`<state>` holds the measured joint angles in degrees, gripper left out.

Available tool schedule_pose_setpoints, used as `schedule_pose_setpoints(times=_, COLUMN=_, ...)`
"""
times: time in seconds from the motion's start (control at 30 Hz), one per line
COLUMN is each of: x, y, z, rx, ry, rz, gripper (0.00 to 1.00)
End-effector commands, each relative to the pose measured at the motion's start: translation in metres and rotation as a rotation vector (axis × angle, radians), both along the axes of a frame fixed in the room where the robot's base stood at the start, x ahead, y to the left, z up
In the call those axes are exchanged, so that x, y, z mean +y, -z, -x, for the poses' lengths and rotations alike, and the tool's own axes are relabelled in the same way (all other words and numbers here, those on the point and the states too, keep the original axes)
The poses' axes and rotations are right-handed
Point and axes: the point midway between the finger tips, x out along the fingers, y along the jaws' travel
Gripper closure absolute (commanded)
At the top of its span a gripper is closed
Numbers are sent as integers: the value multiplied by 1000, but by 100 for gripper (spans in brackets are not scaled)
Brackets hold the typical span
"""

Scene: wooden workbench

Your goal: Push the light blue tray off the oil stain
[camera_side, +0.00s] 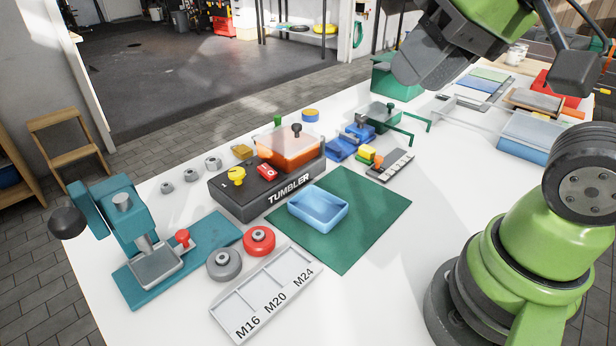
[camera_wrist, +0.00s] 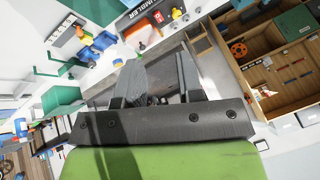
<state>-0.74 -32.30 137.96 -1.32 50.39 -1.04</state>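The light blue tray (camera_side: 322,222) is a shallow, open, empty box. It sits upright on the green mat (camera_side: 372,214) in the side view, near the mat's left side and close to the tumbler's front. No oil stain shows; the area beneath the tray is hidden. My gripper (camera_wrist: 156,75) is high above the bench and well away from the tray. In the wrist view its two fingers stand apart with nothing held between them. A part of the green mat (camera_wrist: 98,8) shows at the top of the wrist view; the tray does not show there.
The tumbler (camera_side: 268,195) with its orange bin stands directly behind-left of the tray. A grey rack (camera_side: 392,166) is behind the mat. Its right and front parts are clear.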

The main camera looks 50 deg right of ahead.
Motion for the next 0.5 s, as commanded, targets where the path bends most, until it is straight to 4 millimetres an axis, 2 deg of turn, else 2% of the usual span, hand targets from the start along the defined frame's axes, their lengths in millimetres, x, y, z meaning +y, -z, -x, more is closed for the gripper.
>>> schedule_pose_setpoints(times=0.27, x=0, y=26, z=-62, rx=160, ry=-88, rz=87, gripper=66)
schedule_pose_setpoints(times=0.5, x=2, y=74, z=-110, rx=291, ry=-176, rz=154, gripper=66)
